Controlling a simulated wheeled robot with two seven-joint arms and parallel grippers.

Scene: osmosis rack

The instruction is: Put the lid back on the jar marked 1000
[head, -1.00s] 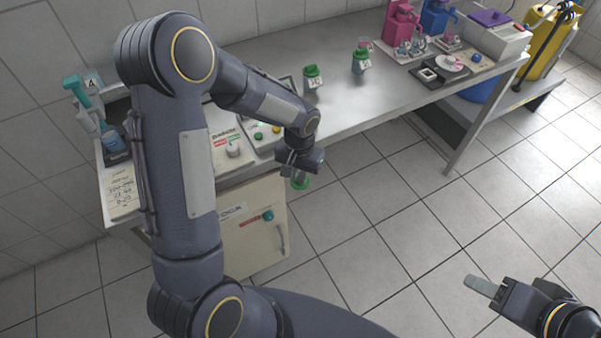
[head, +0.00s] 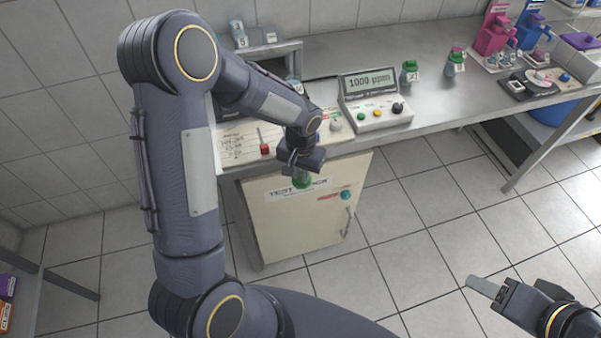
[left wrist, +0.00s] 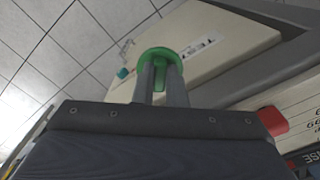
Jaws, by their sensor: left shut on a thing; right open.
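My left gripper (head: 301,172) points down in front of the bench edge, shut on a green round lid (head: 302,183). In the left wrist view the green lid (left wrist: 143,88) sits at the tips of the two close-set fingers (left wrist: 160,84). No jar marked 1000 can be read. A small bluish vessel (head: 294,85) stands behind my left forearm, partly hidden, its marking unreadable. A green-topped jar (head: 409,74) and another labelled jar (head: 455,64) stand farther right on the bench. My right gripper (head: 484,287) is open and empty at the lower right, away from the bench.
A meter (head: 373,98) reading 1000 ppm stands on the steel bench (head: 440,102). A red-based item (head: 265,148) is near the bench's left front. A cream cabinet (head: 300,222) is below. The floor in front is clear.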

